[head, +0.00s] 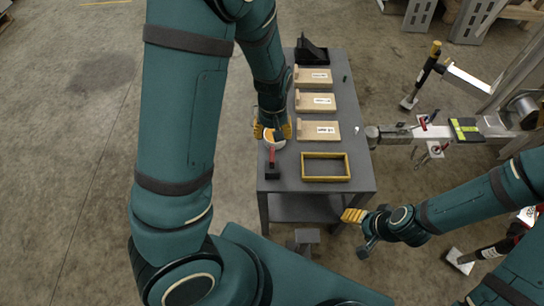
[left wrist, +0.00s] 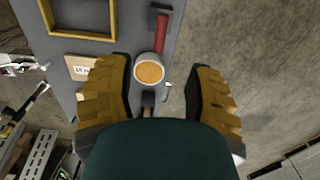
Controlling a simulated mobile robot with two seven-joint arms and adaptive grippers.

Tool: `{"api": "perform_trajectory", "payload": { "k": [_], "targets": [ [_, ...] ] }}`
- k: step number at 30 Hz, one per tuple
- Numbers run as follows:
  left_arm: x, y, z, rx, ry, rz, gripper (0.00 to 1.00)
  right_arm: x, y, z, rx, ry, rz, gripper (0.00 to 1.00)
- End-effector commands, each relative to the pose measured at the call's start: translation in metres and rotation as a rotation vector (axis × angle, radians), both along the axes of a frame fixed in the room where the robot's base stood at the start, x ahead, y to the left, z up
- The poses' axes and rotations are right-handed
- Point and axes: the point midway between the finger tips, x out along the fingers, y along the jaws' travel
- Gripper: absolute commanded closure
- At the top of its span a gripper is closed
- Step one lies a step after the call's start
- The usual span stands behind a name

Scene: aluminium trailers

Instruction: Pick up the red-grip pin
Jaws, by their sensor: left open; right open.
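No pin with a red grip can be made out for certain. Small red-topped parts (head: 423,124) show on the trailer coupling right of the table, too small to identify. A small light metal piece (left wrist: 168,88) lies beside the cup (left wrist: 150,68) in the left wrist view; no red shows on it. A red-handled hammer (left wrist: 162,35) lies near the cup; it also shows in the head view (head: 272,160). My left gripper (head: 272,131) is open above the table's left side, its fingers on either side of the cup in view. My right gripper (head: 357,222) is open and empty, right of the table's front.
The grey table (head: 362,165) holds three labelled wooden boards (head: 315,102), a yellow-rimmed frame (head: 326,179) and a black holder (head: 311,52). The metal trailer coupling (head: 390,133) reaches the table's right edge. Open concrete floor lies to the left.

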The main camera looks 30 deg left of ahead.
Motion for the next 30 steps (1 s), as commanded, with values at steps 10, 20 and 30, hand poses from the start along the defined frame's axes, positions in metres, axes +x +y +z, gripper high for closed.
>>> {"api": "perform_trajectory", "payload": {
  "k": [10, 20, 30],
  "targets": [
    [0.0, 0.001, -0.065, 0.001, 0.004, 0.001, 0.47, 0.001, 0.0, -0.023, -0.001, -0.003, 0.001, 0.35],
    [0.001, 0.001, -0.086, 0.0, 0.0, 0.001, 0.47, 0.003, 0.0, -0.028, -0.001, -0.007, 0.001, 0.35],
    [0.003, 0.005, -0.131, 0.0, 0.002, 0.0, 0.47, 0.006, -0.001, -0.046, -0.002, -0.014, -0.001, 0.35]
  ]
}}
